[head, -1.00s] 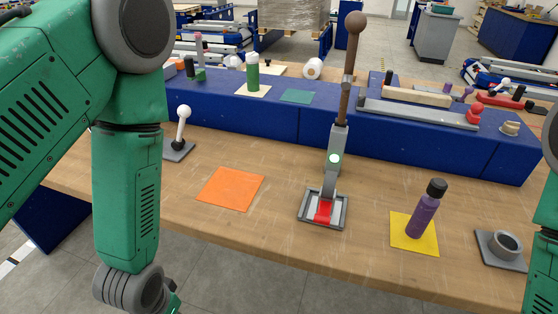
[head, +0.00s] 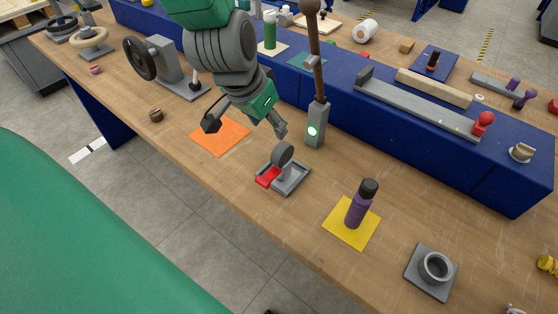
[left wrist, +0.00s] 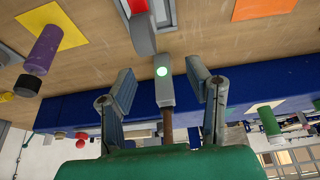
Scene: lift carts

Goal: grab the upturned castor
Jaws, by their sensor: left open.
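The upturned castor (head: 283,154) stands on the wooden bench, its grey wheel up above a square grey plate, with a red tab at its left side. In the left wrist view a red and grey part of it (left wrist: 142,36) shows at the top edge, cut off. My left gripper (head: 246,126) is open and empty, above and to the left of the castor, its fingers spread and apart from it. In the left wrist view the open gripper (left wrist: 160,77) has a grey post between its fingertips in the picture. My right gripper is not in view.
The grey post (head: 316,118) with a green light and brown rod stands close behind the castor. A purple bottle (head: 361,203) on a yellow mat (head: 342,232) is to the right. An orange mat (head: 219,138) lies left. A blue shelf (head: 400,136) runs behind.

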